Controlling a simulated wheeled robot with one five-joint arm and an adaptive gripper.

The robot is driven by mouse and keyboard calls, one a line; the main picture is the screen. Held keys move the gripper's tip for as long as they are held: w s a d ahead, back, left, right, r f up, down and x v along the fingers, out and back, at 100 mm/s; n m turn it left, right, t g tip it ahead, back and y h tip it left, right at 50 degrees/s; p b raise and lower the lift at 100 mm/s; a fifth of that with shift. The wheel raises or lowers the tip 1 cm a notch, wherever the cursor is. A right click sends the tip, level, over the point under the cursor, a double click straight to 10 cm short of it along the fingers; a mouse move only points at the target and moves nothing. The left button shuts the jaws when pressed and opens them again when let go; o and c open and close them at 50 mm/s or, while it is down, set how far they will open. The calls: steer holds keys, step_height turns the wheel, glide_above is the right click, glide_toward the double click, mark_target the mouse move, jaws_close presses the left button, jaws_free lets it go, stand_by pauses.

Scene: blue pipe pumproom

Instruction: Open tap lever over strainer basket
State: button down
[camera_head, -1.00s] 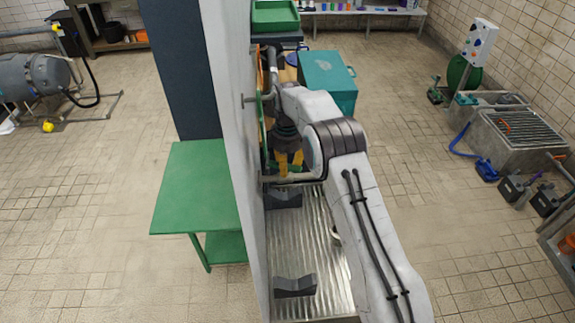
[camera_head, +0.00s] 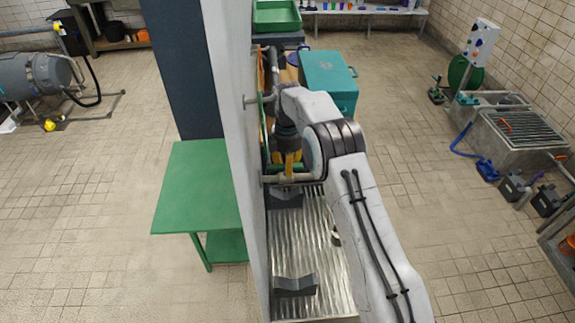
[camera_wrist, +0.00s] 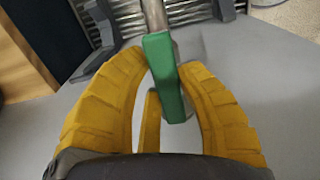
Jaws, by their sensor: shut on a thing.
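The green tap lever (camera_wrist: 163,75) stands between my yellow fingers in the wrist view, joined to a grey metal pipe (camera_wrist: 156,16). My gripper (camera_wrist: 165,68) is shut on the lever, with a finger on each side and a third finger behind it. In the head view my gripper (camera_head: 287,160) points down beside the grey wall, just behind a pale horizontal pipe (camera_head: 288,178). My arm partly covers this place there. I cannot make out a strainer basket in either view.
The grey wall (camera_head: 238,150) stands close left of my gripper. A ribbed metal surface (camera_head: 312,245) with dark brackets (camera_head: 295,287) lies below. A teal box (camera_head: 327,75) stands behind my arm. A green table (camera_head: 195,190) is beyond the wall.

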steer(key=c, duration=0.8)
jaws_free()
steer(key=shift+c, duration=0.2)
step_height(320, 180, up, 11)
steer(key=shift+f, duration=0.15)
steer(key=shift+r, duration=0.6)
